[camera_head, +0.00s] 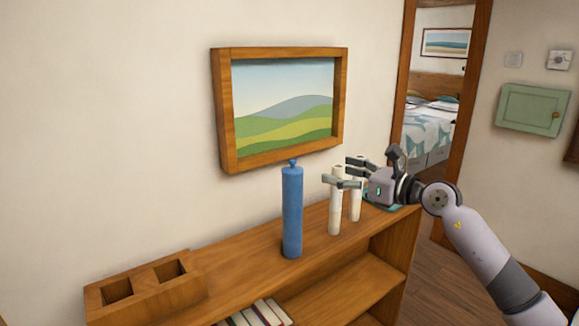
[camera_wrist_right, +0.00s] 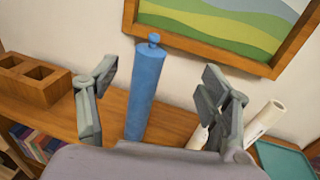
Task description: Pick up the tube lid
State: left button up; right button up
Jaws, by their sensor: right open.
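A tall blue tube (camera_head: 292,215) stands upright on the wooden shelf top. Its blue lid (camera_head: 292,165), with a small round knob, sits on its upper end. The tube also shows in the right wrist view (camera_wrist_right: 144,95), with the lid (camera_wrist_right: 152,45) at its top. My right gripper (camera_head: 341,171) is open and empty, to the right of the tube at about lid height in the head view. In the right wrist view, its spread fingers (camera_wrist_right: 160,75) appear on either side of the tube, not touching it. My left gripper is not in view.
Two white cylinders (camera_head: 335,212) stand behind my right gripper, close to the blue tube. A wooden box with two square openings (camera_head: 145,298) sits at the shelf's left end. A teal tray (camera_wrist_right: 285,160) lies at the right. A framed landscape (camera_head: 228,110) hangs above.

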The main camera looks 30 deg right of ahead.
aim_at(295, 163)
jog(key=p+x, duration=0.2)
jog(key=x, duration=0.2)
jog(key=p+x, duration=0.2)
jog(key=x, duration=0.3)
jog(key=a+p+x, duration=0.1)
jog(key=p+x, duration=0.2)
jog(key=x, duration=0.2)
jog(key=shift+f, duration=0.15)
jog(key=shift+w+a+f, duration=0.1)
jog(key=shift+w+f, duration=0.05)
jog(key=shift+w, duration=0.15)
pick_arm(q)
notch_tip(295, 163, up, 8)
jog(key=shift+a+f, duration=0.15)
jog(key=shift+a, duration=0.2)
pick_arm(e)
jog(key=shift+s, duration=0.15)
jog(key=shift+c, duration=0.2)
jog(key=shift+c, duration=0.7)
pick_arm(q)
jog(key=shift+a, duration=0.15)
pick_arm(e)
jog(key=c, duration=1.3)
